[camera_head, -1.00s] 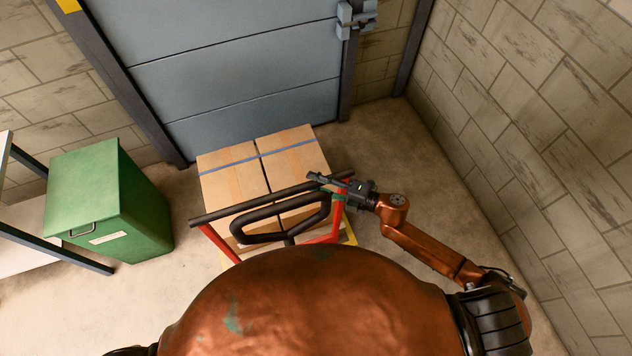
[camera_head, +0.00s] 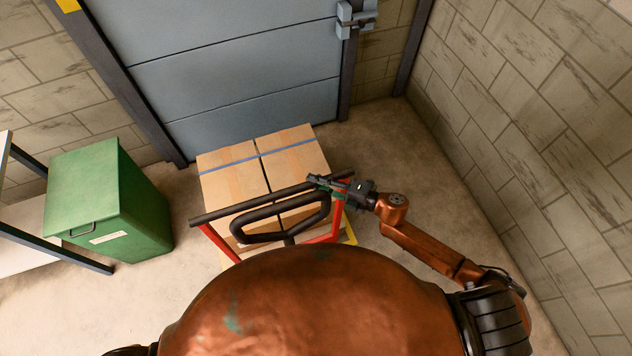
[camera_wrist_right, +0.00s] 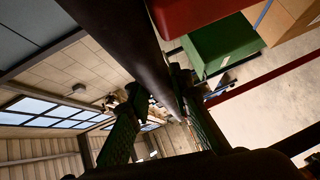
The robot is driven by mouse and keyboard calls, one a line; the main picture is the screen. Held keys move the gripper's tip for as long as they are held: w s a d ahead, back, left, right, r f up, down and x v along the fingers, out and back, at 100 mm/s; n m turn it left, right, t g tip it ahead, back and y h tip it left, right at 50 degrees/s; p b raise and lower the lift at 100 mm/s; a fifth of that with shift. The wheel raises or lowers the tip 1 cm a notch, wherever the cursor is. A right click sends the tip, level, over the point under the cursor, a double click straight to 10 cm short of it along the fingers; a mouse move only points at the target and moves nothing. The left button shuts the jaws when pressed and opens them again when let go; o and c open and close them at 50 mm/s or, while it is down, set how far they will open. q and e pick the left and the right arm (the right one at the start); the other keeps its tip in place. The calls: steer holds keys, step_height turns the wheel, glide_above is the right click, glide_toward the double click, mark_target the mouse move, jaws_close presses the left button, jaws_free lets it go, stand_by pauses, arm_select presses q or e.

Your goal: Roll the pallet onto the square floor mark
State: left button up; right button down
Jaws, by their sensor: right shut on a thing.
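Cardboard boxes (camera_head: 236,181) under a blue strap stand on the load in front of me. The pallet under them is mostly hidden. A truck with red uprights (camera_head: 217,243), a black crossbar (camera_head: 235,210) and a black loop handle (camera_head: 275,238) stands on my side of the boxes. My right gripper (camera_head: 328,183) is shut on the crossbar near its right end. In the right wrist view its fingers (camera_wrist_right: 160,115) are around the dark bar (camera_wrist_right: 138,45). A bit of yellow (camera_head: 350,234) shows beside the load, possibly the floor mark. My left gripper is out of view.
A grey panelled door (camera_head: 230,70) is behind the boxes. A green bin (camera_head: 110,200) and a dark-framed table (camera_head: 55,249) stand at the left. A block wall (camera_head: 540,130) runs along the right. Bare floor lies between load and wall.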

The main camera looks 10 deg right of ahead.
stand_by(0.4)
steer(key=shift+w+r, duration=0.15)
steer(key=shift+w, duration=0.65)
steer(key=c, duration=2.1)
jaws_free()
steer(key=shift+w+a, duration=0.15)
steer(key=shift+w, duration=0.05)
steer(key=o, duration=0.4)
steer(key=shift+s, duration=0.1)
steer(key=shift+c, duration=0.2)
steer(key=v, duration=1.2)
steer(key=shift+s, duration=0.1)
